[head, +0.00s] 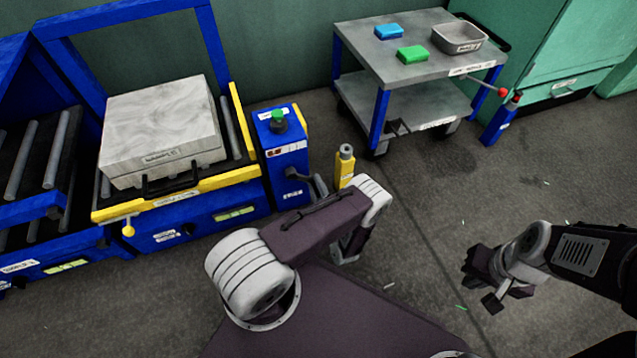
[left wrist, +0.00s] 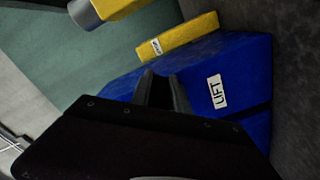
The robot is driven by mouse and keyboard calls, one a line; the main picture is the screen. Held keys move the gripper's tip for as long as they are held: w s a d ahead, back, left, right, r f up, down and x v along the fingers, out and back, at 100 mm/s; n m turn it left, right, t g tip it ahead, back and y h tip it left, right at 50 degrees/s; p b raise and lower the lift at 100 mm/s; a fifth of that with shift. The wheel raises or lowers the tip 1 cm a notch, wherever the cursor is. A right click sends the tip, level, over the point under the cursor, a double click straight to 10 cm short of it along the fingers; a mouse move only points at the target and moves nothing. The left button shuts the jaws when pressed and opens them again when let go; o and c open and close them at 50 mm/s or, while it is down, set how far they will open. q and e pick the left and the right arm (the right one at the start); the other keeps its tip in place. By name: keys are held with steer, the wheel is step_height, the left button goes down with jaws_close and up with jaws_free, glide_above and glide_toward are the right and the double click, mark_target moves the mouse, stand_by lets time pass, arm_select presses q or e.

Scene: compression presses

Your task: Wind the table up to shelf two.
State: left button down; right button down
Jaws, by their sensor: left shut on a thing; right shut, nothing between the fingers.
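The roller table (head: 215,182) with a yellow front edge stands at the left and carries a pale block (head: 160,125) with a black handle. To its right is a blue post (head: 285,158) with a green knob. A dark crank (head: 293,173) sticks out low on the post's side. My left gripper (left wrist: 165,80) is shut close to a blue face labelled LIFT (left wrist: 232,85); it is shut on the crank handle, which its fingers largely hide. In the head view my left arm covers that gripper. My right gripper (head: 484,291) is shut and empty above the floor at the right.
A yellow post (head: 345,167) with a grey top stands right of the blue post. A grey cart (head: 365,50) at the back holds a blue block (head: 389,31), a green block (head: 412,54) and a grey tray (head: 459,37). The floor at the right is mostly clear.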

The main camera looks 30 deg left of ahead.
mark_target(306, 170)
arm_select(q)
steer(key=shift+s+a+f, duration=0.45)
steer(key=shift+s+f, duration=0.05)
steer(key=shift+s, duration=0.05)
steer(key=shift+a, duration=0.1)
steer(key=c, duration=1.3)
jaws_free()
step_height(306, 170, up, 5)
steer(key=p, duration=0.4)
steer(key=shift+f, duration=0.15)
steer(key=d+r+p, duration=0.5)
steer(key=d+r, duration=0.1)
steer(key=d, duration=0.5)
steer(key=shift+w+d+r, duration=0.2)
steer(key=shift+w+d, duration=0.15)
steer(key=shift+w, duration=0.05)
